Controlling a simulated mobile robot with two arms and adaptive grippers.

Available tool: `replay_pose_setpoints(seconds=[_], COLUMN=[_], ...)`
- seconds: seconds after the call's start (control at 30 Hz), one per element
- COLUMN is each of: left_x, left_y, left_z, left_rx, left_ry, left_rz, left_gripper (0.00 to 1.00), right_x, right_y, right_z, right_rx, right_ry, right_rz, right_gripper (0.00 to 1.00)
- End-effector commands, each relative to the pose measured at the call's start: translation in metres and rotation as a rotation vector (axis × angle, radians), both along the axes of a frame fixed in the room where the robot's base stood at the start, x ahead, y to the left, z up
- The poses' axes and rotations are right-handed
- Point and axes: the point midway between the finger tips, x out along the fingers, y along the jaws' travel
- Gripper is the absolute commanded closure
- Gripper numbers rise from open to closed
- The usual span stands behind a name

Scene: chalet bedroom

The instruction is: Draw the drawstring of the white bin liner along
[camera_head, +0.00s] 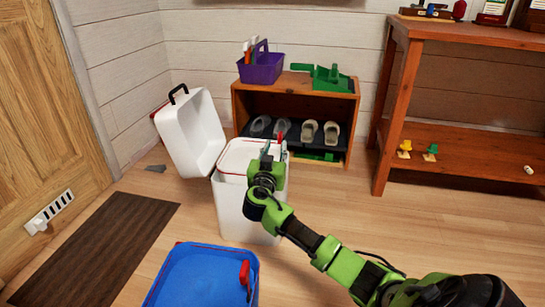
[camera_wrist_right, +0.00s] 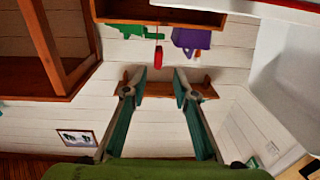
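The white bin (camera_head: 240,212) stands on the floor with its lid (camera_head: 190,130) swung open to the left. The white liner (camera_head: 236,158) lines its mouth, and a red drawstring (camera_head: 240,141) runs along the rim. A red tab (camera_head: 281,130) shows at the bin's back right; a red piece on a thin red line also shows in the wrist view (camera_wrist_right: 158,57). My right gripper (camera_head: 276,148) is over the bin's right side. In the wrist view its fingers (camera_wrist_right: 159,84) are apart, with the red piece seen between and beyond the tips. Contact cannot be told. My left gripper is not in view.
A blue crate (camera_head: 197,246) with a red handle stands in front of the bin. A low shoe shelf (camera_head: 352,117) behind it carries a purple caddy (camera_head: 261,67) and a green dustpan (camera_head: 332,80). A dark mat (camera_head: 92,262) lies left. The floor at right is clear.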

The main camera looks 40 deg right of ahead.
Motion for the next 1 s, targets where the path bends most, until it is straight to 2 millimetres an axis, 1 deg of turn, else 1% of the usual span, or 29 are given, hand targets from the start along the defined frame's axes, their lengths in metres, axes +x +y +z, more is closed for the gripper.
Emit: replay_pose_setpoints(seconds=[0.03, 0.1, 0.2, 0.3, 0.47, 1.0], left_x=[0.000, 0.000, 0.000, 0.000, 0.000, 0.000], left_y=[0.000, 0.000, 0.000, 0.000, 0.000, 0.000], left_z=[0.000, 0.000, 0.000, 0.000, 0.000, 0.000], left_rx=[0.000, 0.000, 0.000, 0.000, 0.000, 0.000], left_ry=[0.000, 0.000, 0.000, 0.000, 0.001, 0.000], left_rz=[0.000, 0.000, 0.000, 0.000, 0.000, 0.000], left_gripper=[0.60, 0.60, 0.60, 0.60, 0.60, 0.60], right_x=[-0.007, -0.015, -0.024, -0.031, -0.035, -0.035], right_y=[0.010, 0.018, 0.029, 0.036, 0.041, 0.040], right_z=[-0.002, -0.001, -0.001, 0.000, 0.000, 0.000], right_rx=[0.002, 0.002, 0.001, 0.001, 0.000, -0.001], right_ry=[0.001, 0.001, 0.000, -0.001, 0.000, -0.001], right_rz=[0.004, 0.002, 0.003, 0.001, 0.001, 0.000], right_gripper=[0.74, 0.74, 0.74, 0.74, 0.74, 0.74])
